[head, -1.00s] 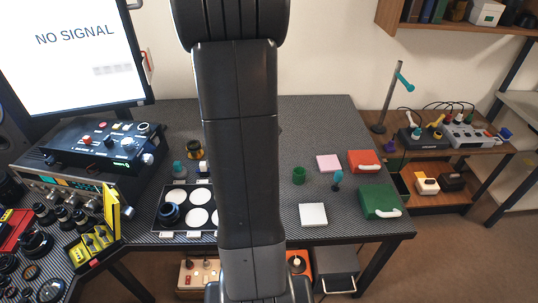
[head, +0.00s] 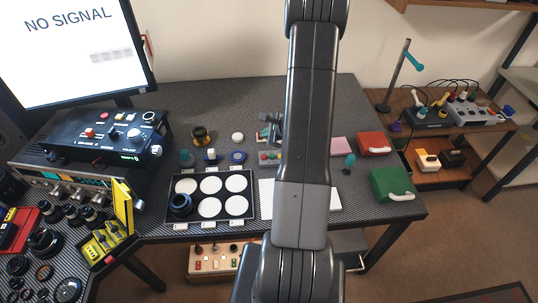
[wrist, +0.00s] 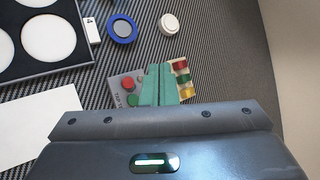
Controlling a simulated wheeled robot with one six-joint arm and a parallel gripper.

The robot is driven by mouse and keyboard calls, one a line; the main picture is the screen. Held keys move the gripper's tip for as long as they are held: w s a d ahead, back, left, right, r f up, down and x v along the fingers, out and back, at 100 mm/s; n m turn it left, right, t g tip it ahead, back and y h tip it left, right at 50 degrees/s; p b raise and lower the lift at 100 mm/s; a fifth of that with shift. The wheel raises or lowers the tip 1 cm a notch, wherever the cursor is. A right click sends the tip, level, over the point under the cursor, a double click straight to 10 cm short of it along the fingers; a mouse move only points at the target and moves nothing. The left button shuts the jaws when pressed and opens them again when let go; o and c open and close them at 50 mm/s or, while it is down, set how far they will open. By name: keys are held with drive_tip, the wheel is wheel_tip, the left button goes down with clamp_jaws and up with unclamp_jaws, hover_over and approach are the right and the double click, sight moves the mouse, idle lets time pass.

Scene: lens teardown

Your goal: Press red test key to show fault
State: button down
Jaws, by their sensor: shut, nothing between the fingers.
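A small grey test box (wrist: 116,91) lies on the dark table, with a red key (wrist: 127,83) and a green key (wrist: 133,99) on its top. Red, green and yellow lamps (wrist: 183,78) stand at its right side. The box also shows in the head view (head: 270,158), left of my arm. My gripper (wrist: 158,72) has teal fingers that are shut with nothing between them. They hang over the box, between the keys and the lamps, and hide its middle. The red key is just left of the fingers; I see no contact with it. The monitor (head: 75,50) reads NO SIGNAL.
A black tray with white round pads (head: 250,180) lies to the left. A blue ring (wrist: 122,28) and a white knob (wrist: 168,23) stand near the box. A white sheet (head: 266,206) lies in front. Red (head: 374,145) and green (head: 392,185) cases are at the right.

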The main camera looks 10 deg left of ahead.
drive_tip(key=shift+f, duration=0.1)
drive_tip(key=b, duration=0.5)
hover_over(264, 157)
drive_tip(key=f, duration=0.7)
drive_tip(key=shift+d+f, duration=0.35)
drive_tip(key=shift+d, duration=0.05)
drive_tip(key=shift+f+b, duration=0.45)
drive_tip(key=shift+b, duration=0.15)
drive_tip(key=shift+f, duration=0.1)
idle(0.8)
drive_tip(key=shift+f+b, duration=0.35)
drive_tip(key=shift+b, duration=0.4)
drive_tip(key=shift+f+b, duration=0.35)
drive_tip(key=shift+b, duration=0.2)
idle(0.4)
drive_tip(key=shift+r, duration=0.1)
drive_tip(key=shift+r+p, duration=0.4)
drive_tip(key=shift+r, duration=0.35)
